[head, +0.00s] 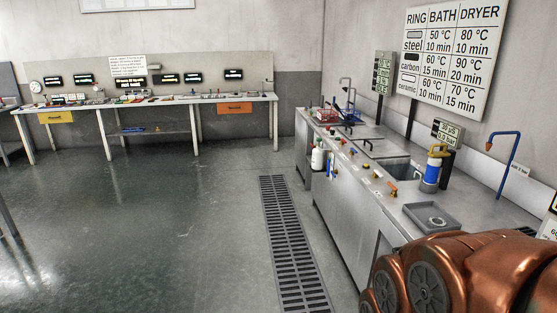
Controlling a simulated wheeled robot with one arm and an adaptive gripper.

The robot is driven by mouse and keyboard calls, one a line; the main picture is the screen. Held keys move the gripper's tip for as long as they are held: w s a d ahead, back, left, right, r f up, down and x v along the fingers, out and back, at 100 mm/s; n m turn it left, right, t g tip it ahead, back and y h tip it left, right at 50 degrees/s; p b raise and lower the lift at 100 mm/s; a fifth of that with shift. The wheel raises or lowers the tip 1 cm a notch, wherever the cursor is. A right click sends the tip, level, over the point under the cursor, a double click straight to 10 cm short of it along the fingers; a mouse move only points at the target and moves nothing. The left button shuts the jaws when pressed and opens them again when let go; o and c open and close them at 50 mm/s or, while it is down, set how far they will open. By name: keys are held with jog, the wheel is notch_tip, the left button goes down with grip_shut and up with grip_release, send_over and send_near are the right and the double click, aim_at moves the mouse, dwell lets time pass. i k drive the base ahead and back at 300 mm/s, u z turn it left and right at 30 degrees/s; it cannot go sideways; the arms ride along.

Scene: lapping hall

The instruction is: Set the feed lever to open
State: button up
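I cannot make out a part that is surely the feed lever. Several small coloured handles stand along the front edge of the steel wash counter (345,190) on the right. The nearest is an orange handle (392,188), and a yellow-and-red one (366,166) stands farther along. They are too small to tell which is the lever or how it is set. My gripper is not in view; only a copper-coloured part of my arm shows at the bottom right, covering the counter's near end.
A long workbench (165,98) stands at the back.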

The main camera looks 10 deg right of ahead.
aim_at(376, 172)
jog(key=z, duration=0.5)
jog(key=i, duration=2.7)
jog(key=u, duration=0.1)
